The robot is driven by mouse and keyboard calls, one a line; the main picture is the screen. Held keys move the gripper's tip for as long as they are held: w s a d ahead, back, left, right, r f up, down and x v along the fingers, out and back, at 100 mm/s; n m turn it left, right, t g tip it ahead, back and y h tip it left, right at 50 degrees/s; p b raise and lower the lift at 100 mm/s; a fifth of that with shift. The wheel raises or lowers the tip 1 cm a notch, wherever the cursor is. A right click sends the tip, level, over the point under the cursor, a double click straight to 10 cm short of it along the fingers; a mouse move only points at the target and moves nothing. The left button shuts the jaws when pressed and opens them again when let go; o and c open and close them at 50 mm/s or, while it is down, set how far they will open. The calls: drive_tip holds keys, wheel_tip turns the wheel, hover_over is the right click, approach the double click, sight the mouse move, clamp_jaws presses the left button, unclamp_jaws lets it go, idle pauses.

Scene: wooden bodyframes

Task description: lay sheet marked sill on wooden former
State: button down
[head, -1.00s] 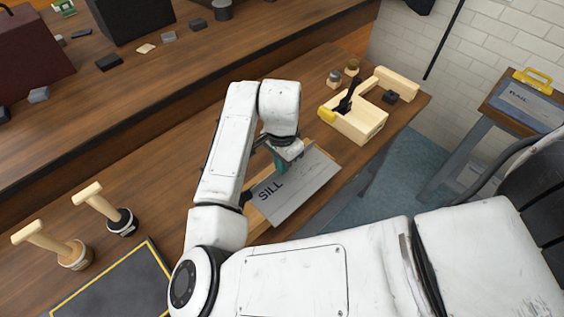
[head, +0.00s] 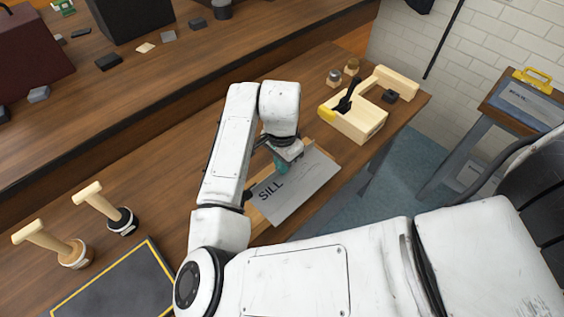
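The grey sheet marked SILL (head: 308,187) lies flat or nearly flat over the wooden former (head: 259,222) on the bench. Pale wood of the former shows along the sheet's left and lower-left edge and at its upper right. I cannot tell whether the sheet touches the former all over. My gripper (head: 281,166) is at the upper left part of the sheet, pointing down, with something teal at its tip. My own arm hides much of it, so I cannot tell whether its fingers are open or shut on the sheet.
A wooden tray (head: 364,127) with a black-handled tool stands behind, near two small jars (head: 343,72). Two wooden-handled tools (head: 103,212) and a yellow-edged dark mat (head: 105,288) are at left. A side table (head: 515,106) at right holds another marked sheet.

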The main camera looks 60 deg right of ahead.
drive_tip(key=c, duration=1.8)
unclamp_jaws()
drive_tip(key=o, duration=0.5)
drive_tip(key=shift+o, duration=0.5)
drive_tip(key=o, duration=0.5)
drive_tip(key=shift+r, duration=0.1)
drive_tip(key=shift+r+p, duration=3)
drive_tip(key=shift+r, duration=0.45)
